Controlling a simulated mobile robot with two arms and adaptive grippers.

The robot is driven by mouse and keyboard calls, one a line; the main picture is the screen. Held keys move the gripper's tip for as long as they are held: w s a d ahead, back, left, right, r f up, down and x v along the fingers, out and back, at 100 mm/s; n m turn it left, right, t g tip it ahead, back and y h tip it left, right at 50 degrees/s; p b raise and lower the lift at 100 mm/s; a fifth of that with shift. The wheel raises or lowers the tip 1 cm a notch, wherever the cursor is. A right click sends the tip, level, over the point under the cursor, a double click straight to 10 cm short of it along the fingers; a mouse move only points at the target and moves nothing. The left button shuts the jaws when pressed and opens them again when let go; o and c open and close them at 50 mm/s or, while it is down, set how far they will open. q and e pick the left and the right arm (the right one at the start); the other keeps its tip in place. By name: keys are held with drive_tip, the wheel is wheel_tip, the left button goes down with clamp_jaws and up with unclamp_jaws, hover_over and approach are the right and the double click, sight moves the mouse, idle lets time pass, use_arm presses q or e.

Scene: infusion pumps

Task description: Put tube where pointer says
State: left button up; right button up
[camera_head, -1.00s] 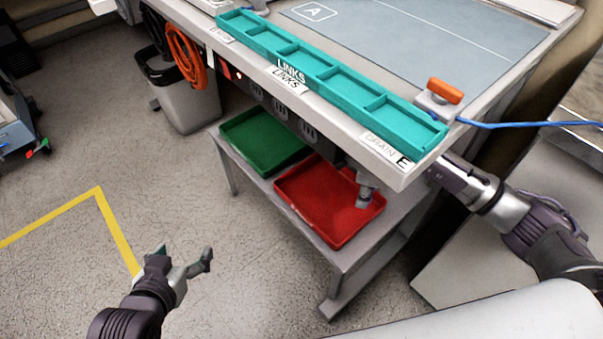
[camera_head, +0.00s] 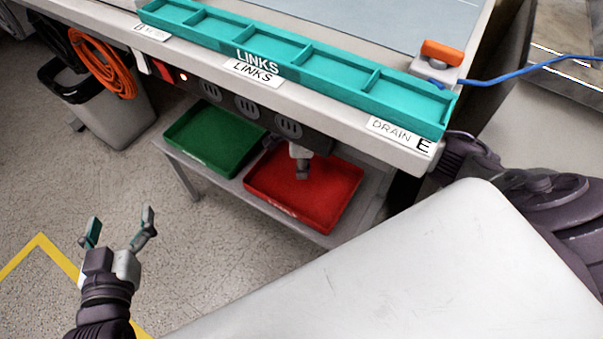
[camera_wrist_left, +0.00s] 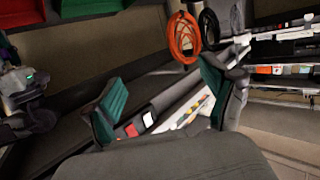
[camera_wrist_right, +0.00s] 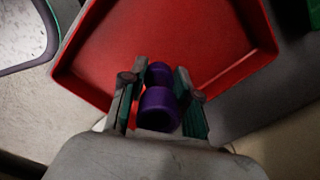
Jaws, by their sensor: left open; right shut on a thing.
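My right gripper (camera_head: 302,165) reaches under the worktable and hangs over the red tray (camera_head: 285,205). In the right wrist view, its fingers (camera_wrist_right: 158,88) are shut on a purple rounded piece (camera_wrist_right: 159,108), which I take to be the tube. Only its purple end shows, and it is too small to make out in the head view. The red tray (camera_wrist_right: 205,35) lies beyond it. My left gripper (camera_head: 118,232) is open and empty above the floor; its spread fingers also show in the left wrist view (camera_wrist_left: 160,100). I cannot make out a pointer.
A green tray (camera_head: 212,138) sits beside the red one on the lower shelf. A teal divided rack (camera_head: 320,72) labelled LINKS lines the table's front edge, its visible compartments empty. An orange-topped piece (camera_head: 441,53) with a blue cord stands behind it. A bin (camera_head: 75,92) stands left.

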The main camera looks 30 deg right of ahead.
wheel_tip(320, 180, down, 4)
drive_tip(key=shift+r+b, duration=0.25)
drive_tip(key=shift+b, duration=0.25)
use_arm(q)
drive_tip(key=shift+w+d+r+t+h, duration=0.2)
drive_tip(key=shift+r+t, duration=0.35)
drive_tip(key=shift+r, duration=0.25)
drive_tip(key=shift+w+d+r+t+h, duration=0.1)
drive_tip(key=shift+d+r+t+h, duration=0.1)
drive_tip(key=shift+r+t, duration=0.5)
drive_tip(key=shift+w+d+r+t+h, duration=0.1)
drive_tip(key=shift+w+r+t+h, duration=0.2)
drive_tip(key=shift+r, duration=0.65)
use_arm(e)
drive_tip(key=shift+f, duration=0.15)
use_arm(q)
drive_tip(key=shift+s, duration=0.15)
use_arm(e)
drive_tip(key=shift+f, duration=0.15)
drive_tip(key=o, duration=1)
use_arm(q)
drive_tip(key=shift+r+t, duration=0.25)
drive_tip(key=shift+r, duration=0.1)
